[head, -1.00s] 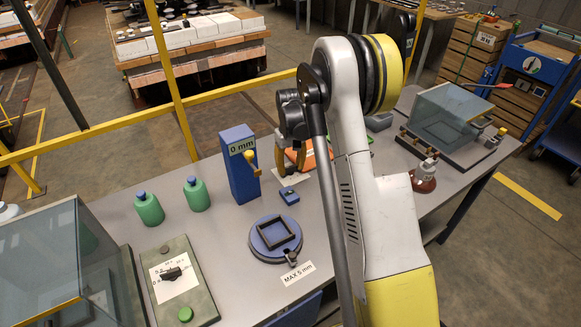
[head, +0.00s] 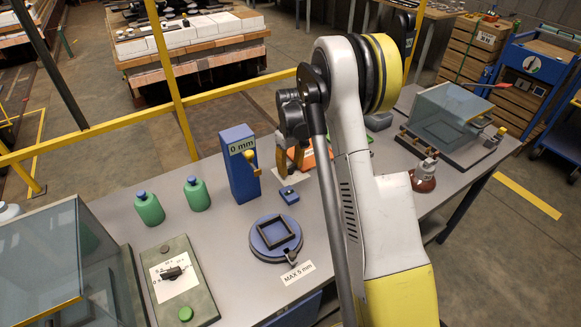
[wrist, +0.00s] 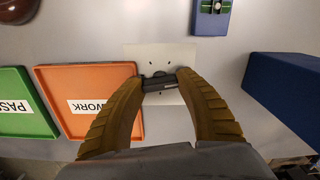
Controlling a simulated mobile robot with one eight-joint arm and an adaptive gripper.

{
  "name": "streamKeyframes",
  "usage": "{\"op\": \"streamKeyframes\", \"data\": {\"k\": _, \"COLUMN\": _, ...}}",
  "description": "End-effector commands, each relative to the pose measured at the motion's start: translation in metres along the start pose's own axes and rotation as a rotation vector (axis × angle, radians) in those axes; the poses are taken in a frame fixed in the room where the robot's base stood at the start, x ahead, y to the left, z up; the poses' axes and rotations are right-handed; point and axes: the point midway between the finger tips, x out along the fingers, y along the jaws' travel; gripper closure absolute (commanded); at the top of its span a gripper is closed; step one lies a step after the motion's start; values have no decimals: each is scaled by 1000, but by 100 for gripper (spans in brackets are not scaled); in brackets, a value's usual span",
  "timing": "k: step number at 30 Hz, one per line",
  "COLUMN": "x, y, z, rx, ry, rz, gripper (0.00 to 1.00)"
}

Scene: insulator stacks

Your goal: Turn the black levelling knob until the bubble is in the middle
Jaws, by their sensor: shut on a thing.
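The black levelling knob (wrist: 168,77) is a dark bar on a white plate (wrist: 160,55) with small dark marks, in the wrist view. My gripper (wrist: 165,84) has its two brown ribbed fingers shut on the knob from both sides. In the head view my gripper (head: 292,165) points down at the table, and the knob is hidden there. A small blue block (head: 289,195) lies just in front of it. In the wrist view this block (wrist: 211,20) holds a green vial (wrist: 218,5) cut off by the top edge. I cannot tell where the bubble is.
A tall blue post (head: 239,180) marked 0 mm stands left of my gripper. Orange (wrist: 95,85) and green (wrist: 20,108) trays lie on its other side. A round blue stand (head: 276,238), green bottles (head: 149,208) and a glass-covered case (head: 450,112) also occupy the table.

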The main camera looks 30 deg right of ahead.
Motion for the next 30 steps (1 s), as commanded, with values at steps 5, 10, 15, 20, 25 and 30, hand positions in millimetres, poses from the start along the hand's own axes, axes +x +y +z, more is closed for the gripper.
{"op": "streamKeyframes", "data": {"k": 5, "x": 1, "y": -1, "z": 0, "rx": 1, "ry": -1, "rz": -1, "gripper": 35}}
{"op": "streamKeyframes", "data": {"k": 10, "x": 1, "y": 0, "z": 0, "rx": 1, "ry": -1, "rz": -1, "gripper": 35}}
{"op": "streamKeyframes", "data": {"k": 15, "x": -1, "y": 0, "z": 0, "rx": 1, "ry": 0, "rz": 0, "gripper": 35}}
{"op": "streamKeyframes", "data": {"k": 20, "x": -20, "y": 0, "z": 0, "rx": 1, "ry": 0, "rz": 0, "gripper": 35}}
{"op": "streamKeyframes", "data": {"k": 25, "x": -58, "y": 0, "z": 0, "rx": 1, "ry": 0, "rz": -1, "gripper": 35}}
{"op": "streamKeyframes", "data": {"k": 30, "x": -94, "y": 0, "z": 0, "rx": 1, "ry": 0, "rz": -1, "gripper": 35}}
